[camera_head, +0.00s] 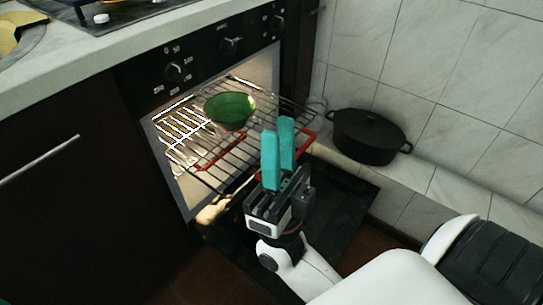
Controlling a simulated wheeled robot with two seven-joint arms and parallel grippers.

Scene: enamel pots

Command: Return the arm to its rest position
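My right gripper (278,130) has two teal fingers pointing up, side by side with a small gap, and nothing shows between them. It is in front of the oven rack (195,158), overlapping its front right part in the view. I cannot tell whether it touches the rack. My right arm reaches in from the lower right. A green bowl-like pot (230,108) sits on the rack, apart from the fingers.
The lit oven (262,70) is open, with its dark door (345,205) lowered and the rack pulled out. A black lidded pot (370,137) stands on a tiled ledge (450,185) at the right. The countertop (60,62) is at upper left, above a dark cabinet (70,200).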

